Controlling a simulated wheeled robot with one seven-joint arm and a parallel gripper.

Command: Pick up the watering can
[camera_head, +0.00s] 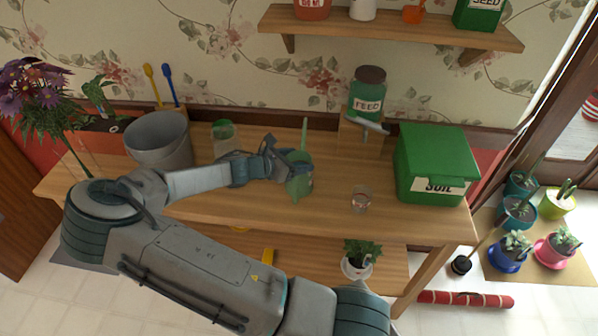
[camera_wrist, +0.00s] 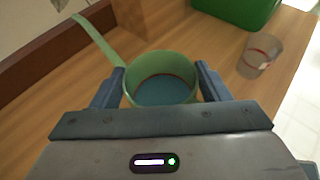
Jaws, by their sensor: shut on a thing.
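The watering can (camera_head: 300,186) is light green with a long spout, over the middle of the wooden table. In the wrist view the can (camera_wrist: 161,68) shows its round open top, bluish inside, with the spout pointing to the upper left. My gripper (camera_head: 287,165) reaches it from the left. In the wrist view the fingers of my gripper (camera_wrist: 160,88) are on both sides of the can's body, shut on it. Whether its base touches the table cannot be told.
A clear glass (camera_head: 361,198) stands right of the can, and a green soil box (camera_head: 432,150) is farther right. A grey bucket (camera_head: 160,142) and a greenish glass jar (camera_head: 224,138) stand to the left. A feed jar (camera_head: 367,92) is behind on a raised stand. The table (camera_head: 255,213) is clear in front.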

